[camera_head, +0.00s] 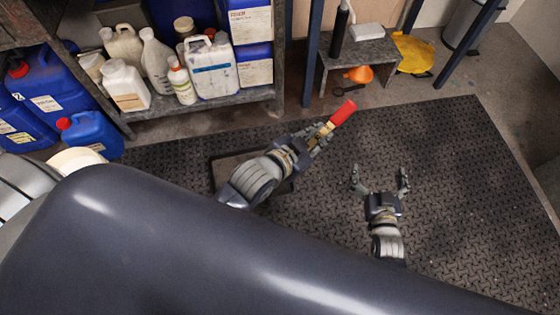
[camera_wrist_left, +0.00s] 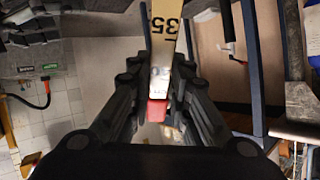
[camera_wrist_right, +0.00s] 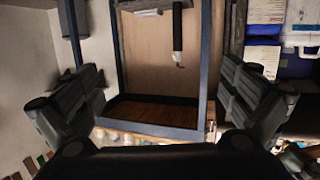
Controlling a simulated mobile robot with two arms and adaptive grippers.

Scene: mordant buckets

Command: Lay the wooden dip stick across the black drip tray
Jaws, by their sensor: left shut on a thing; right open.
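The wooden dip stick shows its red end (camera_head: 343,112) in the head view, sticking out past my left gripper (camera_head: 318,140). My left gripper is shut on the stick. In the left wrist view the pale stick (camera_wrist_left: 165,35), with black "35" markings, runs up out of the picture, and a red part lies between the fingers. The black drip tray (camera_head: 213,175) lies on the floor mat, partly hidden behind my left forearm. My right gripper (camera_head: 380,178) is open and empty over the mat, to the right of the left one; its spread fingers show in the right wrist view (camera_wrist_right: 160,95).
A low shelf (camera_head: 205,103) with bottles and jugs stands at the back left, with blue canisters (camera_head: 88,132) beside it. A small grey stool (camera_head: 358,52) stands behind, with an orange funnel (camera_head: 359,74) under it. The dark mat (camera_head: 460,190) is clear at right.

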